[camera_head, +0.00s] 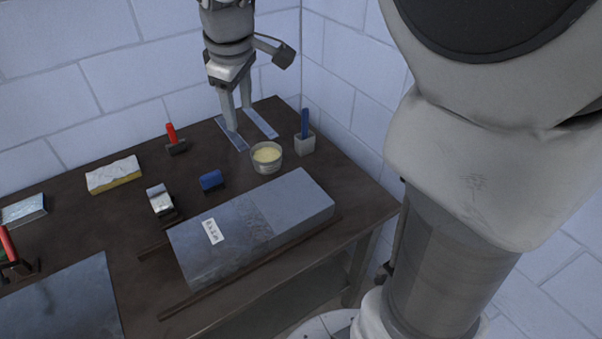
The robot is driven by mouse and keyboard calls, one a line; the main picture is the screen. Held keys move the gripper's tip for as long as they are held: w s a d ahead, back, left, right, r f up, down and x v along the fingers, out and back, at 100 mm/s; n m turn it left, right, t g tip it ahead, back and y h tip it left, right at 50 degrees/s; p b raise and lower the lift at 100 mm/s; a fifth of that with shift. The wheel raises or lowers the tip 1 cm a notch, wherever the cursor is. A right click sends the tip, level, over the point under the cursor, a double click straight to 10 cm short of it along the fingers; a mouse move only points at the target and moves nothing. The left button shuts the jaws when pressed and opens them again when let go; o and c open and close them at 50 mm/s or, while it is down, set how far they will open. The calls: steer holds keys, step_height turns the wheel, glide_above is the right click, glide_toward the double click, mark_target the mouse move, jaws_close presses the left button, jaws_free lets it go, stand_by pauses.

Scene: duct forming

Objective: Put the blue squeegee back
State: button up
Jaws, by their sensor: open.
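A small blue block with a dark lower edge (211,180) lies on the dark table and looks like the blue squeegee. A blue-handled tool (305,123) also stands upright in a small grey holder (304,145) at the right back; its lower end is hidden. My gripper (238,116) points down at the back of the table, open, with nothing seen between its fingers. It is behind the blue block and left of the holder. Two flat grey-blue strips (263,122) show at the fingertips; I cannot tell whether the fingers touch them.
A bowl of pale yellow stuff (266,157) stands between gripper and holder. A long grey block with a label (275,215) fills the front. A red-handled tool (172,138), a yellow-white block (114,174) and a shiny-topped tool (160,200) stand left. Brick walls (346,60) close the back and right.

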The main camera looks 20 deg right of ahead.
steer(key=s+d+m+t, duration=0.1)
steer(key=s+m, duration=0.3)
steer(key=s, duration=0.6)
steer(key=s+d+f+m+t, duration=0.1)
steer(key=s+d+m, duration=0.2)
steer(key=s, duration=0.7)
steer(key=shift+d+f+m, duration=0.15)
steer(key=shift+m, duration=1.05)
steer(key=shift+s, duration=0.1)
